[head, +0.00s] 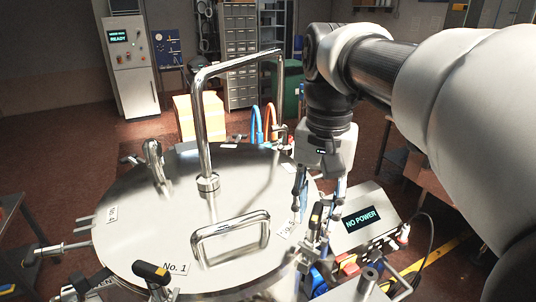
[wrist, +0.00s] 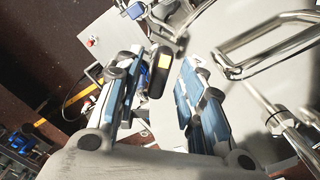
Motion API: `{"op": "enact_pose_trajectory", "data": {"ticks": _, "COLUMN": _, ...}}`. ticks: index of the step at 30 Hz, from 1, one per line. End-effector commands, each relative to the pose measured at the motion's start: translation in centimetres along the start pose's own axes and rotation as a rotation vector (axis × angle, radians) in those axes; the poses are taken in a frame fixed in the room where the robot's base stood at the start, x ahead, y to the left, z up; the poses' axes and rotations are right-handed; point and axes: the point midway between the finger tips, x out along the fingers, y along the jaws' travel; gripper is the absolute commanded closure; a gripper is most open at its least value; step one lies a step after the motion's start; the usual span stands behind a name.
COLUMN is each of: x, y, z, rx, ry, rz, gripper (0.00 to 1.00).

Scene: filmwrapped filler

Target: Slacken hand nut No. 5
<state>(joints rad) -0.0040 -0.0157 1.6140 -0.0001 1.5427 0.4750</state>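Hand nut No. 5 (head: 316,214) has a black handle with an orange-yellow mark. It sits at the right rim of the round steel lid (head: 135,235), beside the "No. 5" label (head: 288,228). My gripper (head: 319,203) points down over it with its fingers apart. In the wrist view, the nut's black handle (wrist: 158,72) shows between the tips of my open gripper (wrist: 155,75), nearer the left finger. I cannot tell whether a finger touches it. The nut's lower part is hard to make out.
A bent steel handle (head: 232,236) and a tall bent pipe (head: 208,130) rise from the lid. Another hand nut (head: 150,271) sits by the "No. 1" label. A "NO POWER" box (head: 362,217) stands close on the right, with clutter (head: 352,268) below.

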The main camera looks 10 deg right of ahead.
Motion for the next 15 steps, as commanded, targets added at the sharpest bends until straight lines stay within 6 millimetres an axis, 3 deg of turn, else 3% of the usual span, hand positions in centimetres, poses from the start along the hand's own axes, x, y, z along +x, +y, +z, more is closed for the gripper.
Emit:
{"op": "enact_pose_trajectory", "data": {"ticks": 3, "x": -0.03, "y": 0.0, "z": 0.0, "rx": 0.0, "ry": 0.0, "rz": 0.0, "gripper": 0.64}}
{"op": "enact_pose_trajectory", "data": {"ticks": 15, "x": -0.03, "y": 0.0, "z": 0.0, "rx": 0.0, "ry": 0.0, "rz": 0.0, "gripper": 0.91}}
